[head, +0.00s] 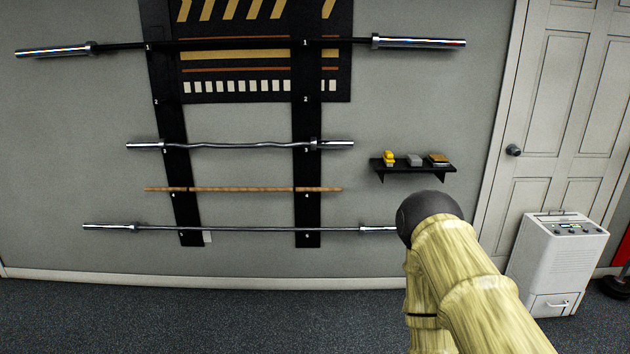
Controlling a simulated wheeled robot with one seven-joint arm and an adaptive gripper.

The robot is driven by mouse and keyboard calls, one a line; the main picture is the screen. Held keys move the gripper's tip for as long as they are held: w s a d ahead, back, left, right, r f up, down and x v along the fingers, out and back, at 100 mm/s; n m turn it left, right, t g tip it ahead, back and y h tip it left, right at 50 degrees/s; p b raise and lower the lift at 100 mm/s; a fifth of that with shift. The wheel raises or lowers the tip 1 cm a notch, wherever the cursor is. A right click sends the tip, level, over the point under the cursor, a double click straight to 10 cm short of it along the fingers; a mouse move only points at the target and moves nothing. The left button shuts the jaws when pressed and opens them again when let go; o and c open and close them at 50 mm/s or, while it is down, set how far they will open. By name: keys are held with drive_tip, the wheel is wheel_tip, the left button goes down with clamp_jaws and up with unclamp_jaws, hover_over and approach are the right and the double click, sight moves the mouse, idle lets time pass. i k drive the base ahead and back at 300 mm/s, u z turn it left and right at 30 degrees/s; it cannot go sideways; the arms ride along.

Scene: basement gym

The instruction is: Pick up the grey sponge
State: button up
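A small grey block that looks like the grey sponge (415,160) lies on a black wall shelf (412,174). It sits between a yellow object (389,158) on its left and a brown, flat object (438,159) on its right. My arm, yellowish with a dark rounded joint, rises from the bottom right and ends in view below the shelf, apart from it. My gripper does not show in the head view.
A wall rack (308,180) with several bars hangs left of the shelf; the lowest bar (240,229) reaches close to my arm in the picture. A white door (565,100) and a white dehumidifier-like unit (550,262) stand to the right. Carpet (200,318) in front is clear.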

sight(415, 160)
drive_tip(key=i, duration=1.65)
drive_tip(key=z, duration=0.5)
drive_tip(key=i, duration=1.45)
drive_tip(key=z, duration=0.3)
